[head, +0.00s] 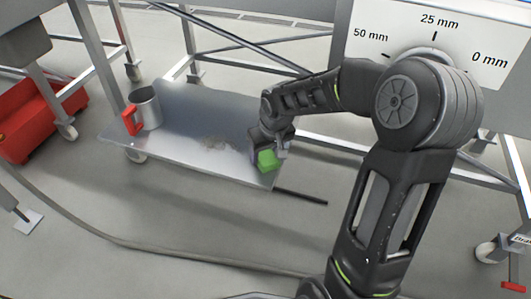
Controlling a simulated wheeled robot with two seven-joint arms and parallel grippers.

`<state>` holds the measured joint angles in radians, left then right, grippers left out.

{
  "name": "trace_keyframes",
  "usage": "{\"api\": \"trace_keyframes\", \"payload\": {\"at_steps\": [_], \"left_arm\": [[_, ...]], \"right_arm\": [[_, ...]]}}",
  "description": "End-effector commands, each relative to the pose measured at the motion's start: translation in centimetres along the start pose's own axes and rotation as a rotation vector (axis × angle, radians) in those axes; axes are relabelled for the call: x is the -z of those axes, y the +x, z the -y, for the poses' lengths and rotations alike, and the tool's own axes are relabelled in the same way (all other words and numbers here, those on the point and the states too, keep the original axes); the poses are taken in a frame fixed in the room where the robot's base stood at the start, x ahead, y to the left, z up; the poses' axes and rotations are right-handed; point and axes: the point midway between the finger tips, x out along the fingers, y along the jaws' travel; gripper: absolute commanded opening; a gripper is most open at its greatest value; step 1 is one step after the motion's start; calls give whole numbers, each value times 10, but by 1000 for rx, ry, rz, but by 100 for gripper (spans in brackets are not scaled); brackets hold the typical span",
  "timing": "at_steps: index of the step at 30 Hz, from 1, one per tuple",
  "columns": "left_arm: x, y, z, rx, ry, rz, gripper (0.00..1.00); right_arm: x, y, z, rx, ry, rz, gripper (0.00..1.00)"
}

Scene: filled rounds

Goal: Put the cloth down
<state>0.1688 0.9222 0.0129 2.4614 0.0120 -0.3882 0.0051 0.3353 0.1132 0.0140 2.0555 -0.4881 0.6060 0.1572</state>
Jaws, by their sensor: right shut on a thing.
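A small green cloth (267,160) is in my right gripper (270,152), at the right end of a low metal shelf (190,110). The gripper is shut on it, and the arm comes in from the right. The cloth shows in front of the shelf's right part; I cannot tell whether it touches the surface. The fingers are small and partly hidden by the wrist. My left gripper is not in view.
A metal mug (146,106) with a red handle stands at the shelf's left end. A dull smudge (214,143) marks the shelf's middle. A dark rod (301,197) juts out at right. A red box (36,116) is at far left. Grey floor lies in front.

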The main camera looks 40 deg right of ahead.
Motion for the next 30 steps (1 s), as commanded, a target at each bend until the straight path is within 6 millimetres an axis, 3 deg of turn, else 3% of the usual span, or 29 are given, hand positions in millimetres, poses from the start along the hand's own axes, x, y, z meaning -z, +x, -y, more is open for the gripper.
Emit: {"api": "trace_keyframes", "payload": {"at_steps": [2,3,10,30], "left_arm": [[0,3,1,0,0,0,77],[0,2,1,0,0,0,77],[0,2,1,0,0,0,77],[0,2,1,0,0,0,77]], "right_arm": [[-1,4,0,0,0,0,16],[-1,3,0,0,0,1,56],[-2,4,1,2,0,3,75],[-4,5,5,8,-5,8,76]]}}
